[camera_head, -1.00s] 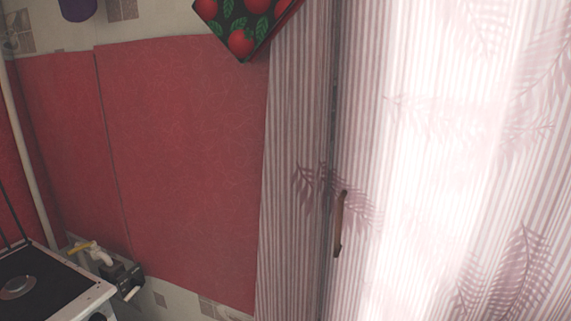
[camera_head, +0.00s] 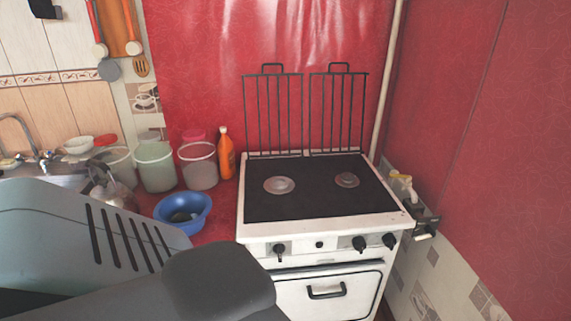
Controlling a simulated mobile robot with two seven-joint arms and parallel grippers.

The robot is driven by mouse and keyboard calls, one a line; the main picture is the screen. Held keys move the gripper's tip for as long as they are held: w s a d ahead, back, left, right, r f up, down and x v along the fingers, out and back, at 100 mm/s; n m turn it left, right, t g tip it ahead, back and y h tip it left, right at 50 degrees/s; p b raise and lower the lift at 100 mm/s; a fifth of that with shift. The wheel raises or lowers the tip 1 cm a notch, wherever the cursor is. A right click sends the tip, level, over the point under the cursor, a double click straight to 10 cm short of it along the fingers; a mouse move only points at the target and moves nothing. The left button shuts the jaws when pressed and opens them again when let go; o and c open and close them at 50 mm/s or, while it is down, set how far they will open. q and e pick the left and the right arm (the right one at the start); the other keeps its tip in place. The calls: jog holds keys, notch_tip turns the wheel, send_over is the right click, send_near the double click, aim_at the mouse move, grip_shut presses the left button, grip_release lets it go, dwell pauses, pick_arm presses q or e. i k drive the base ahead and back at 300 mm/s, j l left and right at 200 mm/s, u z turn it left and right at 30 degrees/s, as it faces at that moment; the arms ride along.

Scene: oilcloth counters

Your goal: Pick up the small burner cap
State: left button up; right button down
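The white stove (camera_head: 325,231) stands right of centre with a black cooktop. Two round burners show on the cooktop. The larger one (camera_head: 279,185) is on the left. The smaller burner, with a small dark cap (camera_head: 347,180), is on the right and looks seated flat. Neither gripper can be made out. A grey and dark part of my own arm fills the lower left and covers part of the counter and the stove's left side.
Upright black grates (camera_head: 305,112) stand at the stove's back. A blue bowl (camera_head: 183,210), an orange bottle (camera_head: 226,153) and several buckets crowd the counter at left. A valve and pipe (camera_head: 402,186) are right of the stove. The cooktop around the burners is clear.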

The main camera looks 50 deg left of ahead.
aim_at(348, 177)
jog(key=k+j+u, duration=0.15)
jog(key=j+u, duration=0.5)
jog(key=j, duration=0.2)
jog(key=k+j+u, duration=0.1)
jog(key=j+u, duration=0.2)
jog(key=j, duration=0.15)
